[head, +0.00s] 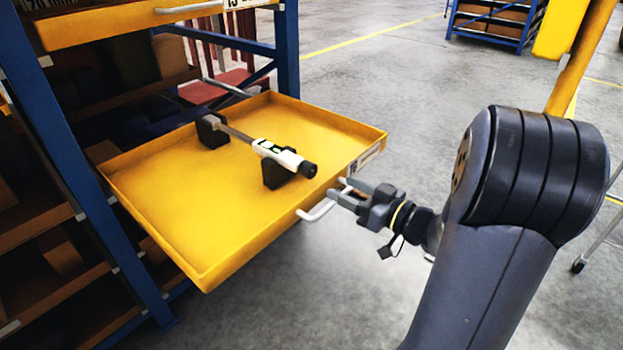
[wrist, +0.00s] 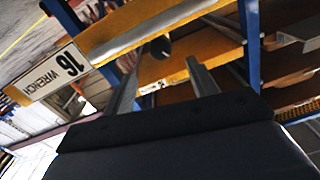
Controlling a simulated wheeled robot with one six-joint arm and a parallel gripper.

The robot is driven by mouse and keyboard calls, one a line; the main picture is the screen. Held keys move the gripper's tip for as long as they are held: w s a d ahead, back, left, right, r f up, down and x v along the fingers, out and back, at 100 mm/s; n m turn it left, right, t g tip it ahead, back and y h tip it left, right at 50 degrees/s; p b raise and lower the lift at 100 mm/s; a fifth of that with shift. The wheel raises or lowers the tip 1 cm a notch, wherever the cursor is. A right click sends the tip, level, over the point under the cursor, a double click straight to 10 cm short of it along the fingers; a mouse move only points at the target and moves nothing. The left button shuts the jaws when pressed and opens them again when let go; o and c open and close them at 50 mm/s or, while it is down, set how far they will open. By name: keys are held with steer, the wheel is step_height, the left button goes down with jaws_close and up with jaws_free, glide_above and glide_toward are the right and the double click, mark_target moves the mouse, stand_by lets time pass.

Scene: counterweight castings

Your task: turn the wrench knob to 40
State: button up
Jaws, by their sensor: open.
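The wrench (head: 270,150) lies across two dark cradles in a pulled-out yellow drawer (head: 170,213). The scale reading is too small to make out. My gripper (head: 342,193) is open and empty, just outside the drawer's front edge by its pale handle (head: 318,213), right of the knob and apart from it. In the wrist view, the gripper's two fingers (wrist: 158,85) stand apart, with a dark round end, probably the knob (wrist: 160,47), beyond them.
A label (wrist: 55,75) reading "16 WRENCH" is on the drawer front. Another yellow drawer (head: 130,20) is above, in a blue rack (head: 287,50). A yellow post (head: 580,60) stands at right. The grey floor (head: 400,90) behind the drawer is clear.

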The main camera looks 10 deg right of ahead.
mark_target(313, 173)
steer(key=b+x, duration=0.2)
steer(key=x, duration=0.6)
steer(key=shift+w+a, duration=0.15)
steer(key=shift+w, duration=0.05)
steer(key=c, duration=1)
steer(key=shift+o, duration=0.2)
steer(key=shift+n+b, duration=0.5)
steer(key=shift+n, duration=1.1)
steer(key=o, duration=1)
steer(key=shift+c, duration=0.2)
steer(key=shift+s, duration=0.1)
steer(key=p+v, duration=0.3)
steer(key=v, duration=0.7)
steer(key=shift+s+d, duration=0.25)
steer(key=shift+d, duration=0.05)
